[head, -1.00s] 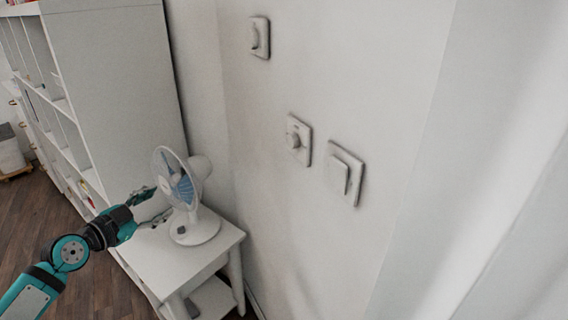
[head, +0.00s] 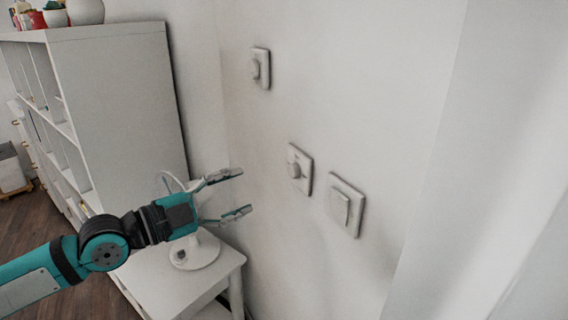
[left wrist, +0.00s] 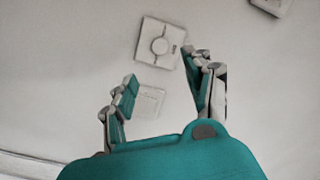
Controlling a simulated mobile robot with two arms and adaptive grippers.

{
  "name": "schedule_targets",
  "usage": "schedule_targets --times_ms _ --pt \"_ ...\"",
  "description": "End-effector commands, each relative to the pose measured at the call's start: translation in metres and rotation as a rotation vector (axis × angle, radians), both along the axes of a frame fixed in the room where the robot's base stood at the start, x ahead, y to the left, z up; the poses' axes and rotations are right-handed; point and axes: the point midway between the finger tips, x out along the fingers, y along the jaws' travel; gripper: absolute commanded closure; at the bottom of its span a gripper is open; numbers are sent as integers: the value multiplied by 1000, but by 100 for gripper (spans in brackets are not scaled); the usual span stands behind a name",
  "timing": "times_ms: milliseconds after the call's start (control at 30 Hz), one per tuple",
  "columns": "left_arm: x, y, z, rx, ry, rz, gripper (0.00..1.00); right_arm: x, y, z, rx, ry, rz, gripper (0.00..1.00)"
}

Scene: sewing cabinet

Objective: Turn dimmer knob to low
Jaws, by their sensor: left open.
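Two white plates with round knobs are on the wall. The middle knob plate (head: 299,168) has a small mark on its face in the left wrist view (left wrist: 160,46); it looks like the dimmer. The upper knob plate (head: 261,68) is higher and to the left. I cannot read any setting on either knob. My left gripper (head: 246,191) is open and empty, left of the middle knob and apart from it. In the left wrist view the fingers (left wrist: 164,72) point toward the wall, with the knob beyond them. My right gripper is not in view.
A white rocker switch (head: 345,205) sits right of the middle knob. A fan (head: 195,250) stands on a small white table (head: 165,285) below, partly hidden by my left arm. A tall white shelf (head: 120,100) is at the left. The wall right of the switch is clear.

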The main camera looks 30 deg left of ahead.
Motion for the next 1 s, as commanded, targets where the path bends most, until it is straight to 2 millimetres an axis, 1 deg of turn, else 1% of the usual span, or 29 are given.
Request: schedule_targets --times_ms 33,133,267,433,500,567,767,1000 --pt "3 1 8 -4 -3 3 48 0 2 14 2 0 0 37" --pt "9 2 9 -8 -5 11 48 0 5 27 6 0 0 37" --pt "17 0 9 -7 -4 10 48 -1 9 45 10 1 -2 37" --pt "29 -10 9 -2 -3 0 48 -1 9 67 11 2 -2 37" --pt "35 -10 4 -4 -7 4 48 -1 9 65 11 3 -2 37" --pt "40 -12 4 -4 -6 4 48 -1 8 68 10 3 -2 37" --pt "60 -19 4 -4 -5 3 48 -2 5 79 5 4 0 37" --pt "88 -29 4 -4 -3 2 48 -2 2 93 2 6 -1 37"
